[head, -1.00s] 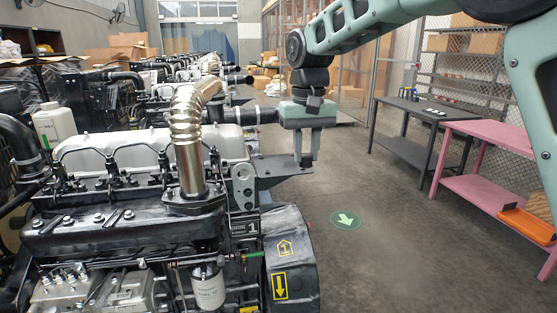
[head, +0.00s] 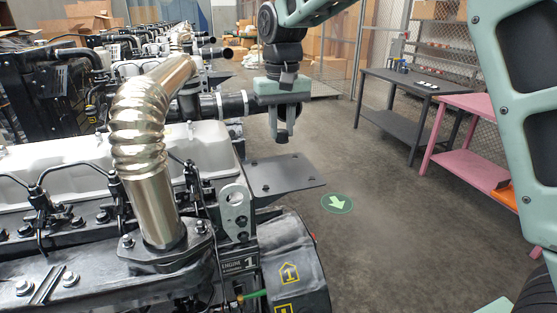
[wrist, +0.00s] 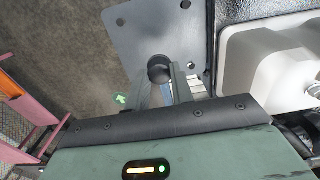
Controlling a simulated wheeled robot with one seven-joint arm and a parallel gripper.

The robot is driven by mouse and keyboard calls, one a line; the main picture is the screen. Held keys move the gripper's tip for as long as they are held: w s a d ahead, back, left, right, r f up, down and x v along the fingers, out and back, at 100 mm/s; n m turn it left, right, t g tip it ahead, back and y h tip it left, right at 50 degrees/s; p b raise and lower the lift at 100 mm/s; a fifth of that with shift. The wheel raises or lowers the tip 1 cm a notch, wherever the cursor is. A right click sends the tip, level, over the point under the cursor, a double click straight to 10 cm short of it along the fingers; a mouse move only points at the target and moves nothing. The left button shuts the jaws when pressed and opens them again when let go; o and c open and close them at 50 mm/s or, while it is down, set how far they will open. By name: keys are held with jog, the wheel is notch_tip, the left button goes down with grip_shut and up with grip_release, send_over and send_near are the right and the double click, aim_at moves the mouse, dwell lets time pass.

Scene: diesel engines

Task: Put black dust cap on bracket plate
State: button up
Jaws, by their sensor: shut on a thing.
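My gripper (head: 283,132) points down and is shut on the black dust cap (head: 282,138), a small dark round piece between its fingertips. The cap also shows in the wrist view (wrist: 159,70), gripped between the two fingers. The bracket plate (head: 285,176) is a flat dark grey plate with small holes, sticking out to the right from the engine's end. In the head view, the cap is above the plate's far side with a visible gap. In the wrist view, the cap overlaps part of the plate (wrist: 150,35); their exact height apart cannot be told there.
The engine's silver corrugated pipe (head: 140,130) and white cover (head: 75,160) stand left of the plate. A black horizontal pipe (head: 235,104) is close beside my gripper. A dark table (head: 400,85) and a pink table (head: 470,165) stand right. Open floor lies between.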

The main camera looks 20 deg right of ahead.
aim_at(282, 172)
notch_tip(282, 172, down, 8)
jog(key=shift+s+f+p, duration=0.15)
jog(key=shift+p, duration=0.8)
jog(key=o, duration=0.9)
jog(key=shift+o, duration=0.2)
notch_tip(282, 172, up, 12)
jog(key=shift+b, duration=1.1)
jog(key=s+a+f+n+y, duration=0.1)
jog(key=s+a+f+n, duration=0.2)
jog(key=s, duration=0.5)
jog(key=s+a+f+n, duration=0.1)
jog(key=s+a+f, duration=0.3)
jog(key=s, duration=0.5)
jog(key=s+d+f+n, duration=0.1)
jog(key=s+f+n, duration=0.1)
jog(key=s, duration=0.6)
jog(key=s+f+n, duration=0.1)
jog(key=s+f, duration=0.2)
jog(key=s, duration=0.5)
jog(key=shift+s+d+f+n, duration=0.25)
jog(key=shift+d+f+n, duration=0.1)
jog(key=shift+f+n, duration=0.05)
